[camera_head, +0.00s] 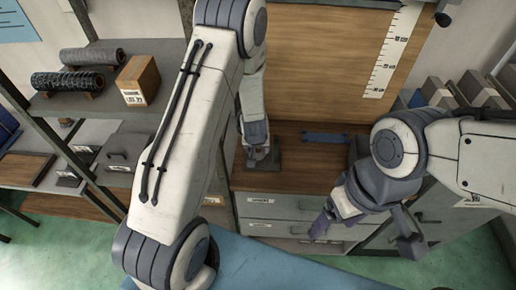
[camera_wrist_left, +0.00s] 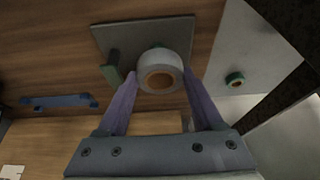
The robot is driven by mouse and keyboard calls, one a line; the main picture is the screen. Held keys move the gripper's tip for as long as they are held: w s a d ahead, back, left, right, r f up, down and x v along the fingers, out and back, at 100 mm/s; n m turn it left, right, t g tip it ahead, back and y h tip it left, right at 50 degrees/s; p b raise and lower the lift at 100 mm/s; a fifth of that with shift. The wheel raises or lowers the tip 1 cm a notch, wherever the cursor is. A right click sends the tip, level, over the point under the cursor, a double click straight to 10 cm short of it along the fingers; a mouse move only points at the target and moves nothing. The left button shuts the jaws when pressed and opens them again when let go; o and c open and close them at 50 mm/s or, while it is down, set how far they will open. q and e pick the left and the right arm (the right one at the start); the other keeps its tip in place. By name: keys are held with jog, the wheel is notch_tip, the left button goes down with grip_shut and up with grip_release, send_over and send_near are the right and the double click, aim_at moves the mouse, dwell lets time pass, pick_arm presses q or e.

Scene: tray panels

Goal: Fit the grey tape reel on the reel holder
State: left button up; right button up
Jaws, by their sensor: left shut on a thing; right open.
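The grey tape reel (camera_wrist_left: 172,61), a pale ring with a brown core, sits between the fingertips of my left gripper (camera_wrist_left: 161,77) in the left wrist view. My left gripper (camera_head: 258,153) is shut on it. The reel holder (camera_wrist_left: 106,36) is a dark grey plate with green upright parts, directly behind the reel. One green part shows left of the reel and a bit of green at its far edge. I cannot tell whether the reel is seated on it. In the head view the holder (camera_head: 273,160) is mostly hidden by my left gripper. My right gripper (camera_head: 365,234) is open and empty, in front of the drawers.
A blue bracket (camera_head: 325,137) lies on the wooden worktop (camera_head: 290,183), right of the holder. A small green ring (camera_wrist_left: 235,78) shows on a grey surface. A shelf (camera_head: 108,103) with dark rolls and a cardboard box (camera_head: 138,80) stands left. A wooden backboard (camera_head: 320,60) rises behind.

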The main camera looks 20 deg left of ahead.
aim_at(257, 155)
pick_arm(q)
notch_tip(257, 155, down, 2)
jog(key=shift+b, duration=0.6)
pick_arm(e)
jog(key=shift+f, duration=0.95)
pick_arm(q)
jog(key=shift+s+d, duration=0.1)
jog(key=shift+s, duration=0.05)
jog(key=shift+r, duration=0.1)
pick_arm(e)
jog(key=shift+r, duration=0.15)
pick_arm(q)
jog(key=shift+f+b, duration=0.35)
jog(key=shift+f, duration=0.35)
pick_arm(e)
jog(key=shift+f, duration=0.55)
pick_arm(q)
jog(key=o, duration=1.1)
jog(key=shift+r, duration=0.2)
pick_arm(e)
jog(key=shift+r, duration=0.1)
pick_arm(q)
jog(key=shift+p+v, duration=3.8)
jog(key=shift+v, duration=1.6)
pick_arm(e)
notch_tip(257, 155, up, 7)
jog(key=shift+r, duration=0.2)
